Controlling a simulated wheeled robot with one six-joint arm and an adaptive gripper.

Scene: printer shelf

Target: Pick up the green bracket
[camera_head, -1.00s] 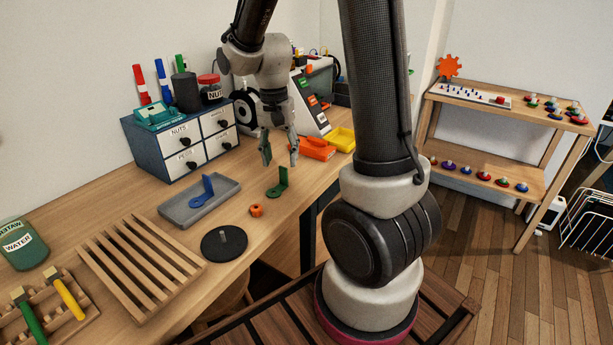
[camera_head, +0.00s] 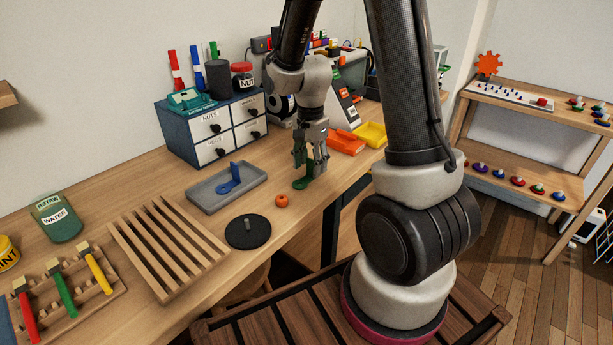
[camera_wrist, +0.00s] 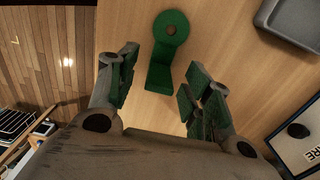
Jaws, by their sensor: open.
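The green bracket (camera_head: 302,183) stands on the wooden table, with a flat round end with a hole and an upright part. In the wrist view the bracket (camera_wrist: 160,55) lies ahead of and between the spread fingers. My gripper (camera_head: 310,168) points down over the bracket, its fingers low around the upright part, which they partly hide in the head view. In the wrist view my gripper (camera_wrist: 160,85) is open, with gaps between the bracket and both fingers' green pads.
A grey tray (camera_head: 205,201) with a blue bracket (camera_head: 234,180) lies to the left. A small orange piece (camera_head: 282,201) and a black disc with a peg (camera_head: 262,233) are nearer the front edge. Orange (camera_head: 346,146) and yellow (camera_head: 371,138) bins stand behind right.

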